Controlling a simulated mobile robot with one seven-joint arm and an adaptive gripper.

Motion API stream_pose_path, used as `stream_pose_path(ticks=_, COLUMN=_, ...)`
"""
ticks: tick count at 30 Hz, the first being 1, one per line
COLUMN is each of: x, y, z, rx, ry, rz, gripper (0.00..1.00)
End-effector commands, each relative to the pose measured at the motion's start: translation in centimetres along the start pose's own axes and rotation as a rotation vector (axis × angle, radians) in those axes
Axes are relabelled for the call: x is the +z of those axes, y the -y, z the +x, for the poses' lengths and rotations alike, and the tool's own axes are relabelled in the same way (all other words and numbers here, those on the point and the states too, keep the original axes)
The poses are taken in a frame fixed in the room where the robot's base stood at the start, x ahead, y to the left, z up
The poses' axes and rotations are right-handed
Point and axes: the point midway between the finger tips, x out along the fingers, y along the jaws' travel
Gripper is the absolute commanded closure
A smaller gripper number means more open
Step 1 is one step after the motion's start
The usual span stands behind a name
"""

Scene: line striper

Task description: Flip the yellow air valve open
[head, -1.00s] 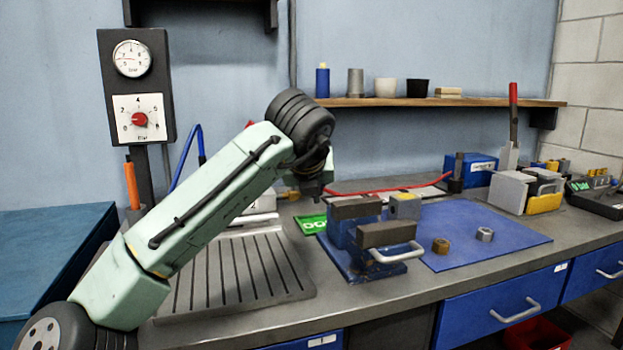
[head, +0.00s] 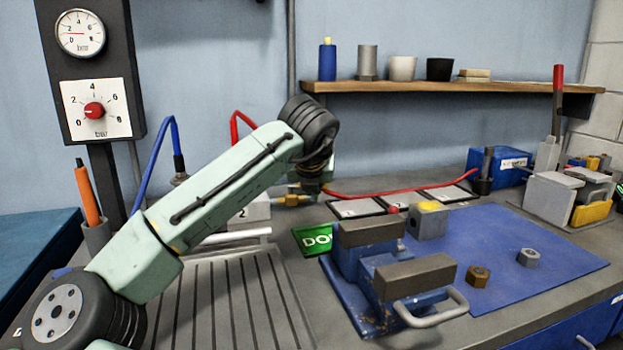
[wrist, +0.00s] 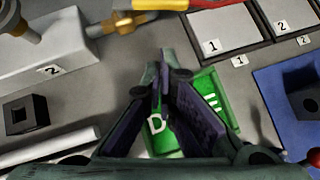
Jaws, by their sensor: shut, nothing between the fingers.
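A yellow part (wrist: 150,4), which looks like the air valve's lever, shows at the top edge of the wrist view, mostly cut off. It sits beside a brass fitting (wrist: 110,22) on a pale block labelled 2. In the head view the brass fitting (head: 292,200) shows at the end of the red hose, partly behind my arm; the lever is not clear there. My gripper (wrist: 160,72) is shut and empty above a green sign, apart from the yellow part. In the head view my arm hides most of the gripper.
The green sign (head: 313,239) lies beside a blue vise (head: 360,290). A red hose (head: 400,190) runs right past numbered plates (head: 357,208). A blue mat (head: 545,265) holds two nuts. A slotted grey plate (head: 230,300) lies in front left.

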Motion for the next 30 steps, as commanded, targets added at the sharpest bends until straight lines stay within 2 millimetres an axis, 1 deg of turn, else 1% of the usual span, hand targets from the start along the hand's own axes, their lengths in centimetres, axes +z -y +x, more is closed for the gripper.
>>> stream_pose_path(ticks=3, x=0.1, y=0.0, z=2.6, rx=0.001, ry=-0.003, rz=0.0, gripper=1.0)
stream_pose_path(ticks=6, x=0.1, y=0.1, z=4.6, rx=-0.001, ry=-0.002, rz=0.0, gripper=1.0)
stream_pose_path(ticks=7, x=0.3, y=0.1, z=5.0, rx=0.0, ry=-0.001, rz=0.0, gripper=1.0)
stream_pose_path(ticks=9, x=1.4, y=0.0, z=5.6, rx=0.0, ry=0.0, rz=-0.002, gripper=1.0)
stream_pose_path(ticks=12, x=2.2, y=0.1, z=6.6, rx=-0.001, ry=0.0, rz=-0.001, gripper=1.0)
stream_pose_path(ticks=18, x=2.8, y=0.0, z=7.5, rx=-0.001, ry=0.0, rz=-0.001, gripper=1.0)
stream_pose_path(ticks=30, x=3.1, y=0.3, z=7.5, rx=0.012, ry=-0.001, rz=-0.014, gripper=1.0)
